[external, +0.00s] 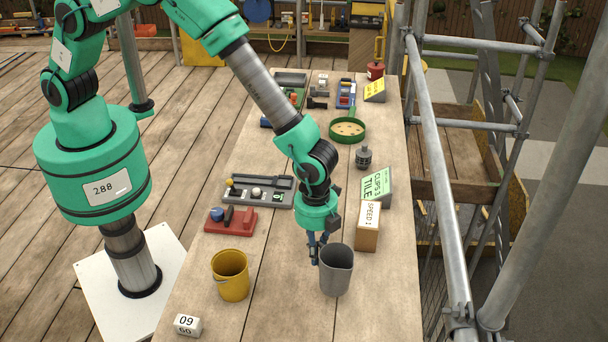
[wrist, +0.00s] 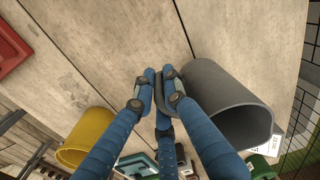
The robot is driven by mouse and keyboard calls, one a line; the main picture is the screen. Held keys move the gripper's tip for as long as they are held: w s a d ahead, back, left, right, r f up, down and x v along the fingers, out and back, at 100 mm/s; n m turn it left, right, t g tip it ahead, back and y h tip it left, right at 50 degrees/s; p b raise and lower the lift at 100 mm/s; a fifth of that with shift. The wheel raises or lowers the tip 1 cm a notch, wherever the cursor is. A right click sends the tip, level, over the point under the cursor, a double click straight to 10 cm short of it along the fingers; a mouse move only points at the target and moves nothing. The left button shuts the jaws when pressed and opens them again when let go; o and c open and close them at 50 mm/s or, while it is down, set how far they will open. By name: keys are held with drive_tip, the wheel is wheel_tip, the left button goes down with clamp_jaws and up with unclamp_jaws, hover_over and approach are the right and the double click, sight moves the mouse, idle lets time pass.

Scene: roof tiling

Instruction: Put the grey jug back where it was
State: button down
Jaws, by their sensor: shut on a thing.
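The grey jug (external: 337,272) is upright at the near part of the long wooden table (external: 285,300). In the wrist view the jug (wrist: 230,105) is on the right, with its open rim toward the lower right. My gripper (external: 317,250) is at the jug's left side, its blue fingers shut on what looks like the jug's handle. In the wrist view the fingertips of my gripper (wrist: 160,85) meet around a dark grey part beside the jug's wall. I cannot tell whether the jug's bottom touches the table.
A yellow bucket (external: 230,275) stands left of the jug, and a white numbered block (external: 187,325) lies near the front edge. A red block with knobs (external: 230,221), a grey panel (external: 259,191), a "SPEED" box (external: 367,228) and a green "TILE" sign (external: 378,187) stand farther back. Scaffolding (external: 440,180) lines the right.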

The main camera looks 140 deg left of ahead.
drive_tip(key=shift+w, duration=0.1)
idle(0.3)
drive_tip(key=shift+f, duration=1.75)
drive_tip(key=shift+f, duration=0.15)
drive_tip(key=c, duration=1.8)
unclamp_jaws()
drive_tip(key=r, duration=1.2)
drive_tip(key=shift+s+r, duration=0.15)
drive_tip(key=shift+s, duration=0.1)
